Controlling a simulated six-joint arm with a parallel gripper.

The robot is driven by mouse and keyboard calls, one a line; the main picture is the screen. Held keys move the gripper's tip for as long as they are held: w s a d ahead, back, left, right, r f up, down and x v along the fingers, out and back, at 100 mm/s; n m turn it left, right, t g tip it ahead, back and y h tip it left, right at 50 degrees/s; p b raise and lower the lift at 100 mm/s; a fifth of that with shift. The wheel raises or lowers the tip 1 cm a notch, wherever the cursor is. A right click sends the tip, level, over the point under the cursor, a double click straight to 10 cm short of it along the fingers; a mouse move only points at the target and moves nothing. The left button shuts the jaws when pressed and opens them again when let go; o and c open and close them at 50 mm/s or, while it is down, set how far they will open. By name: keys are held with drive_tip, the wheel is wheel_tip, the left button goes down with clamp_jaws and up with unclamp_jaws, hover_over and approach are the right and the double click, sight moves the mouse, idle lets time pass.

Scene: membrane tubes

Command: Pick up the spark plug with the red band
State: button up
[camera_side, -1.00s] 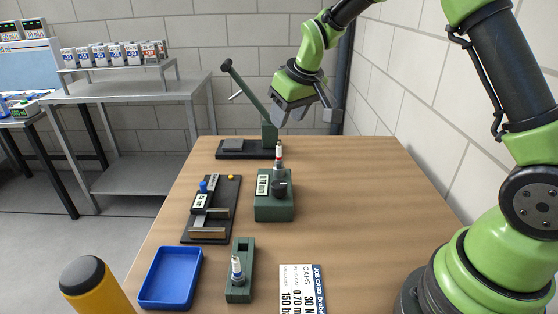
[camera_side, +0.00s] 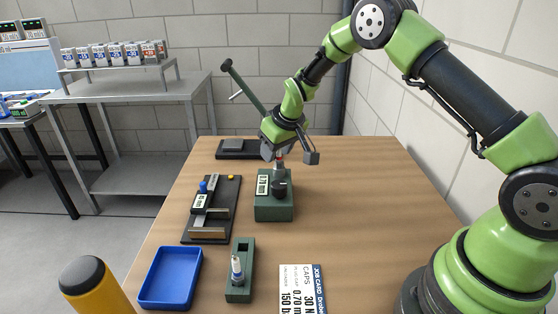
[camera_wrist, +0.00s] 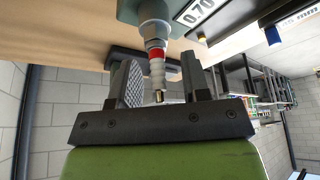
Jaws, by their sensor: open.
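The spark plug with the red band (camera_wrist: 156,54) stands upright in the top of the green device with a 0.70 display (camera_side: 274,207). In the side view only part of the plug (camera_side: 281,161) shows below my gripper (camera_side: 286,150). In the wrist view my gripper (camera_wrist: 161,78) is open, with one jaw on each side of the plug's white body. Gaps show between the plug and both jaws, so it is not clasped.
Another spark plug (camera_side: 237,268) stands in a narrow green holder (camera_side: 240,292) at the front. A black fixture (camera_side: 229,207), a blue tray (camera_side: 170,303) and a lever press (camera_side: 247,88) stand nearby.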

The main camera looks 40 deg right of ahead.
clamp_jaws()
